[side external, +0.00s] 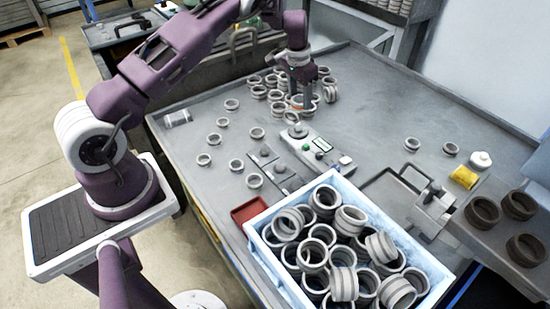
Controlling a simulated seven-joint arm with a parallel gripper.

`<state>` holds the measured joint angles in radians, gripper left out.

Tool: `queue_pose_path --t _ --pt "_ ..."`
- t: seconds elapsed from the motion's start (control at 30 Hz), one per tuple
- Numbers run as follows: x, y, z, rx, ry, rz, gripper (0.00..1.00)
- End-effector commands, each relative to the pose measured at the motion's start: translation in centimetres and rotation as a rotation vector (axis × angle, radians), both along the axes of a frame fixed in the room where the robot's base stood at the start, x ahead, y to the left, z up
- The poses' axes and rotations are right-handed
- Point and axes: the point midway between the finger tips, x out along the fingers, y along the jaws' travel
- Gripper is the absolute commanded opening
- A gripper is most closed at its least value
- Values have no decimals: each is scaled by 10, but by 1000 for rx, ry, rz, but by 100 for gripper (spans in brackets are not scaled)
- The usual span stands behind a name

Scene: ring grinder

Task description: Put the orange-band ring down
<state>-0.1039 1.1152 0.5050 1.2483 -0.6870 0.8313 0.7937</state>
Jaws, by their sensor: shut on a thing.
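My gripper (296,92) points down at the far side of the table, over a cluster of grey rings. It is shut on the orange-band ring (297,107), of which only a small orange patch shows below the fingers. The fingers and neighbouring rings hide most of it. I cannot tell whether the ring touches the table or hangs just above it.
Grey rings (276,96) crowd around my gripper, some stacked. Several single rings (236,165) lie to the left. A measuring device (318,148) stands in front. A light-blue crate (262,247) full of rings is nearest.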

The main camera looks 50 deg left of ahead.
Motion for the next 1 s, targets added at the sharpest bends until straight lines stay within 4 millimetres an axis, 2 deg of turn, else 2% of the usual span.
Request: queue_pose_path --t 0.07,0.17,0.33,0.5,0.57,0.7,0.8,0.9,1.0 --pt "-8 0 -4 -3 3 -18 0" --pt "-32 -2 -16 -7 4 -94 0" --pt "-96 -16 -43 -9 1 -386 0" --pt "-164 -48 -60 -6 -4 -876 0" --pt "-185 -63 -61 -5 -6 -1081 0" --pt "-230 -104 -59 -4 -7 -1604 0" --pt "-256 -133 -52 -3 -6 -1951 0" --pt "-276 -156 -44 -1 -5 -2215 0" --pt "-289 -169 -39 -1 -4 -2371 0"
